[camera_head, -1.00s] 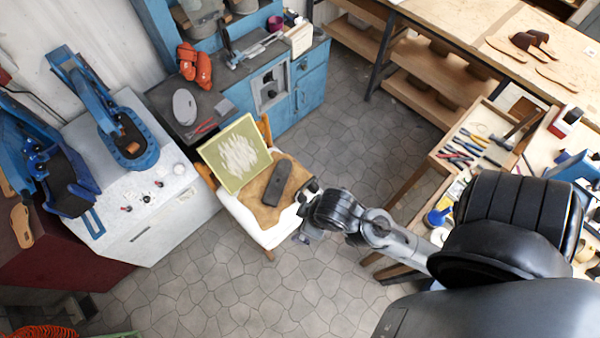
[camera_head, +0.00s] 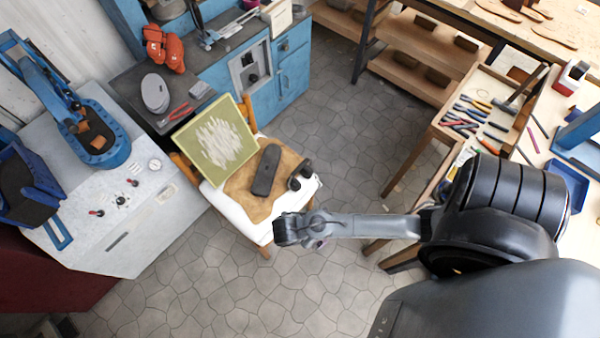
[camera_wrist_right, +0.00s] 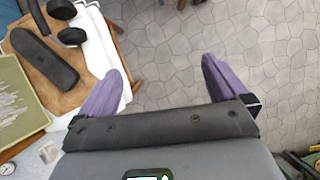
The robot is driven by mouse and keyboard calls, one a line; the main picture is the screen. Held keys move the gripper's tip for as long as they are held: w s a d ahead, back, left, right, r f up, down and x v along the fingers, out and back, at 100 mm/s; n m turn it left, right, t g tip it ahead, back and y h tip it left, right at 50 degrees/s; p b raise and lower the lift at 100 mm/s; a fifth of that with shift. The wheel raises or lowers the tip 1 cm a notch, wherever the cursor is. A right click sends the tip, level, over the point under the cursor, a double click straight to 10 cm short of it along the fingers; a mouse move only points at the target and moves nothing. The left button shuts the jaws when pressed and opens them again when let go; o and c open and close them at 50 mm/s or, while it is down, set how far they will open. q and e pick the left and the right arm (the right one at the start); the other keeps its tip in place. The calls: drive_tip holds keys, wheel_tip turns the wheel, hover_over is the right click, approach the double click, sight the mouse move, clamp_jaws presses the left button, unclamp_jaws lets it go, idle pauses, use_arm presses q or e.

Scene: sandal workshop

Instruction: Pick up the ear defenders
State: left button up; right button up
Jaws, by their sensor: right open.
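The black ear defenders (camera_head: 301,174) lie at the right side of the chair seat, beside a dark sole-shaped piece (camera_head: 267,169). In the right wrist view the ear defenders (camera_wrist_right: 71,37) show two dark round cups at the upper left. My right gripper (camera_wrist_right: 163,70) is open and empty, its purple fingers apart above the floor. It is to the right of and below the ear defenders in that view. In the head view my right wrist is in front of the chair, and its fingers are mostly hidden. My left gripper is not in view.
The white chair (camera_head: 237,213) holds a brown leather piece (camera_head: 246,184) and a green-framed panel (camera_head: 215,145). A grey machine cabinet (camera_head: 150,230) stands left, a blue cabinet (camera_head: 292,72) behind. A tool tray (camera_head: 456,146) sits at right. Floor behind the chair is clear.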

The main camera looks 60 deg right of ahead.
drive_tip(key=w+d+f+n+h+b, duration=0.1)
drive_tip(key=w+d+f+h+b, duration=0.1)
drive_tip(key=w+d+f+b, duration=0.35)
drive_tip(key=w+d+f+n+h+b, duration=0.1)
drive_tip(key=w+d+f+b, duration=0.1)
drive_tip(key=f+b, duration=0.55)
drive_tip(key=m+t+h+b, duration=0.1)
drive_tip(key=t+h+b, duration=0.1)
drive_tip(key=b, duration=0.8)
approach(293, 183)
drive_tip(key=s, duration=0.1)
drive_tip(key=shift+b+x, duration=0.75)
drive_tip(key=shift+x, duration=2)
drive_tip(key=shift+w+d+f+b, duration=0.35)
drive_tip(key=shift+f+b, duration=0.05)
drive_tip(key=shift+f, duration=0.1)
drive_tip(key=b+x, duration=0.1)
drive_tip(key=x, duration=0.2)
drive_tip(key=shift+w+f+b, duration=0.1)
drive_tip(key=shift+w+b, duration=0.1)
drive_tip(key=shift+b, duration=0.1)
drive_tip(key=shift+d+f, duration=0.15)
drive_tip(key=shift+d, duration=0.2)
drive_tip(key=shift+c, duration=0.2)
